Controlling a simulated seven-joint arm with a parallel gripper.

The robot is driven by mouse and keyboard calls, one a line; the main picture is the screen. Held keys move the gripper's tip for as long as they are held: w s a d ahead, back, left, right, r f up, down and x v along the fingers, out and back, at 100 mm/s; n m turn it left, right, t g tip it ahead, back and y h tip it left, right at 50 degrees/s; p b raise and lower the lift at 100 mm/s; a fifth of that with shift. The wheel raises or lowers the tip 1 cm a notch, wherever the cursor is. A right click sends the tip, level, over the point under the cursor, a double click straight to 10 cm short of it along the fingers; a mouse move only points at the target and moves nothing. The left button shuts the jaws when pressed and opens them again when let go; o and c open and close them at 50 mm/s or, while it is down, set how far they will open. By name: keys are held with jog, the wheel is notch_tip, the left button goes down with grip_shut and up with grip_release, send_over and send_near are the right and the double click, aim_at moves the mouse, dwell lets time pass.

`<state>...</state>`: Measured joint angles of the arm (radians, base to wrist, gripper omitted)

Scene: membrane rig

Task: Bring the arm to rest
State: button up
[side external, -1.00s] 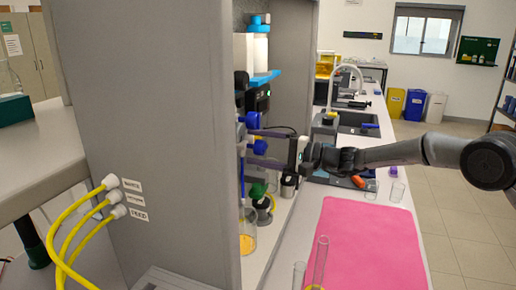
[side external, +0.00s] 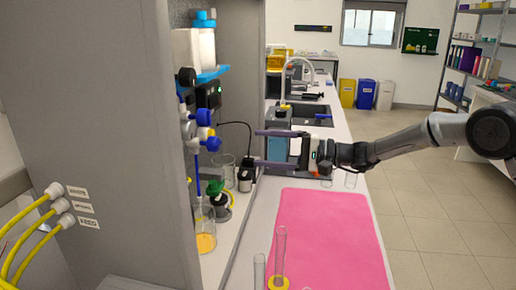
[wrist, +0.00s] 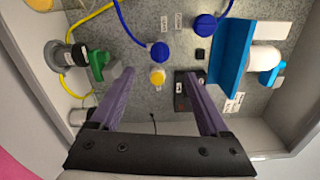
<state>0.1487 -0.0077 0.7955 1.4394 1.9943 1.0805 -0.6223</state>
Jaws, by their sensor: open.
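My gripper (side external: 257,148) is open, its two purple fingers apart with nothing between them. In the side external view it is at the right of the grey rig cabinet (side external: 120,130), fingers pointing left toward the cabinet's open side. It also shows in the wrist view (wrist: 160,88), facing the rig's back panel. The fingers look clear of the fittings. My arm reaches in from the right, above the bench.
A pink mat (side external: 325,235) lies on the bench, with a clear cylinder on a yellow base (side external: 279,260) at its front left. A flask with yellow liquid (side external: 205,235) stands inside the rig. A blue shelf (side external: 208,76) juts out above the valves.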

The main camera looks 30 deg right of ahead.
dwell(0.3)
jog(key=s+a+r+n+g+y, duration=0.1)
jog(key=s+a+r+n, duration=0.25)
jog(key=s+r, duration=0.4)
jog(key=s+a+r+n+g+h, duration=0.1)
jog(key=s+a+n+g, duration=0.1)
jog(key=s, duration=0.4)
jog(key=s+a+r+n+g, duration=0.1)
jog(key=s+a+n+g, duration=0.15)
jog(key=s, duration=0.35)
jog(key=s+d+f+n+g+h, duration=0.1)
jog(key=s+d+f+h, duration=0.25)
jog(key=s, duration=0.35)
jog(key=s+d+f+n+h, duration=0.2)
jog(key=s+d+f+h, duration=0.1)
jog(key=s+f, duration=0.25)
jog(key=s+d+f+h, duration=0.6)
jog(key=d+f, duration=0.1)
jog(key=d, duration=0.4)
jog(key=shift+s+d+f+g, duration=0.15)
jog(key=shift+s+f+g, duration=0.1)
jog(key=shift+g, duration=0.1)
